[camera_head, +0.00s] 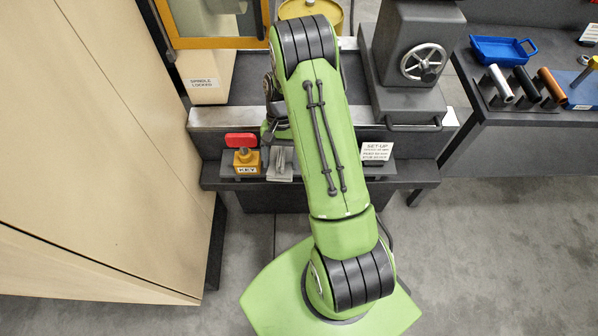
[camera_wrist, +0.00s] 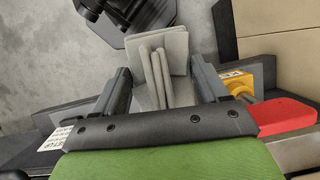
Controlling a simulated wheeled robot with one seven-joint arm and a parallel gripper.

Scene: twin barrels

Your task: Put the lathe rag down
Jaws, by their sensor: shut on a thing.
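The lathe rag (camera_head: 280,164) is a pale grey folded cloth at the front ledge of the lathe, just right of the yellow key block. In the wrist view the rag (camera_wrist: 172,48) stands in upright folds between the two dark fingers. My gripper (camera_wrist: 161,82) is shut on the rag. In the head view my green arm hides most of the gripper. I cannot tell whether the rag's underside touches the ledge.
A set-up card (camera_head: 377,152) is to the right. A beige panel (camera_head: 90,130) fills the left. A side bench (camera_head: 540,130) holds a blue tray (camera_head: 500,49) and cylinders.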

